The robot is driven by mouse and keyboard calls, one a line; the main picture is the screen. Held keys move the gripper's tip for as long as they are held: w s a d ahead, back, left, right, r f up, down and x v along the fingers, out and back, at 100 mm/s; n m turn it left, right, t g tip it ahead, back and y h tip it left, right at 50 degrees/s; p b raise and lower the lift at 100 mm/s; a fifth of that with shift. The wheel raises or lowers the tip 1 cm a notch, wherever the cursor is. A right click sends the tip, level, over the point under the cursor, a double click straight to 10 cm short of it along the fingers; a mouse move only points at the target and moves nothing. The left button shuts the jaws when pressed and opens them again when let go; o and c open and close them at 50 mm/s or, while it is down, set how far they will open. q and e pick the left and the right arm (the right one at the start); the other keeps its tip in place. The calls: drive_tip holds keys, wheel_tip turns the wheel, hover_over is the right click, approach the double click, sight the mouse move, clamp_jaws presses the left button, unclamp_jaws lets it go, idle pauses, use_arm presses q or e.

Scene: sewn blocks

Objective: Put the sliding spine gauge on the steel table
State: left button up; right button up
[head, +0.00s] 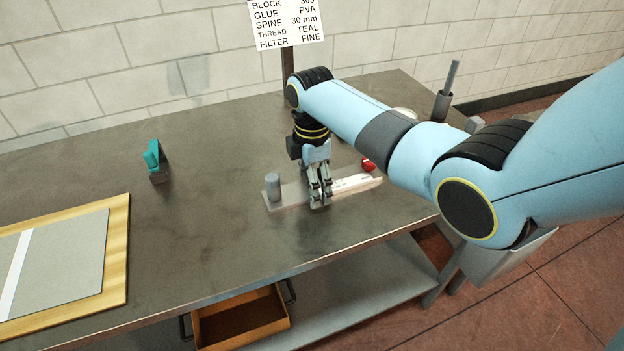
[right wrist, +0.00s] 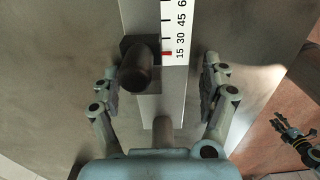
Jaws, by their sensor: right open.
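The sliding spine gauge (head: 350,184) is a flat grey bar with a white numbered scale and an upright grey post at its left end. It lies on the grey steel table (head: 220,215) near the front edge. The right wrist view shows its bar (right wrist: 174,95), a dark slider with a round knob (right wrist: 136,72), and a red mark by 15. My right gripper (head: 320,203) is over the bar, its fingers (right wrist: 162,75) open on either side, apart from it. In the head view it hides the bar's middle. Another gripper (right wrist: 296,138), seemingly my left, shows over the floor; its opening is unclear.
A wooden board (head: 118,245) with a grey sheet lies at left. A teal item (head: 152,156) on a dark stand is behind it. A red object (head: 368,164) is close behind the gauge. A cup with a rod (head: 442,104) stands back right. Mid-left table is clear.

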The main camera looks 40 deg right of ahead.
wheel_tip(320, 180, up, 12)
drive_tip(key=shift+p, duration=0.35)
drive_tip(key=shift+r, duration=0.1)
idle(0.4)
